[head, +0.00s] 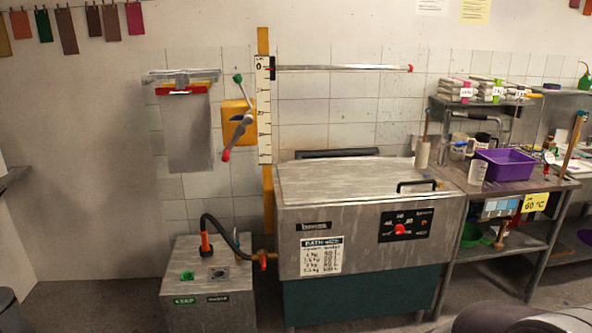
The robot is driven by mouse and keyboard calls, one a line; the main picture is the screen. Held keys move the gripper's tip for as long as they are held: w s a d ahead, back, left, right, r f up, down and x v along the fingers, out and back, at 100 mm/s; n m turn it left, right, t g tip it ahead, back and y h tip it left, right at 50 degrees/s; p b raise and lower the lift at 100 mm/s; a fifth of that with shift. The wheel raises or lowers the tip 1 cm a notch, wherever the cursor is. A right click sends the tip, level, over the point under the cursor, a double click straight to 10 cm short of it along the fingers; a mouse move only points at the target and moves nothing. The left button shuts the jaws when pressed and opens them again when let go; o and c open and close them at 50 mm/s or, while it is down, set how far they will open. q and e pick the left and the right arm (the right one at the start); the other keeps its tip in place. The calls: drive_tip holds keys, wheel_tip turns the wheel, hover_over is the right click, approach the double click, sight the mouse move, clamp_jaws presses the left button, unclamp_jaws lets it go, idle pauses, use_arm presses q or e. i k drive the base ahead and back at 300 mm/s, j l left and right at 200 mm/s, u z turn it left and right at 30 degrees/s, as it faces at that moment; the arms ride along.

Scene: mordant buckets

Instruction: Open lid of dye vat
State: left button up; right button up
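The dye vat (355,300) is a large box with a steel upper front and a dark green base, standing against the tiled wall. Its steel lid (340,177) lies flat over the top and looks shut. A black bar handle (416,185) sits near the lid's front right corner. A black strip (338,153) runs behind the lid's rear edge. The vat's front carries a control panel (405,225) with a red knob and a white bath chart (321,256). Neither of my grippers shows in the head view.
A steel box (207,290) with a hose stands left of the vat. A steel bench (497,187) with a purple tub (508,164) and mugs adjoins the right side. A wall rail (340,68) spans above the lid. The lid's top is clear.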

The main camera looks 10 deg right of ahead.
sight(339, 175)
drive_tip(key=i+z, duration=0.35)
drive_tip(key=i, duration=0.15)
drive_tip(key=i+z, duration=0.4)
drive_tip(key=i+j+z, duration=0.2)
drive_tip(key=i+z, duration=0.15)
drive_tip(key=i, duration=0.15)
drive_tip(key=i+l, duration=0.25)
drive_tip(key=i, duration=0.2)
drive_tip(key=i+l, duration=0.3)
drive_tip(key=i, duration=0.2)
drive_tip(key=i+l, duration=0.25)
drive_tip(key=i, duration=0.2)
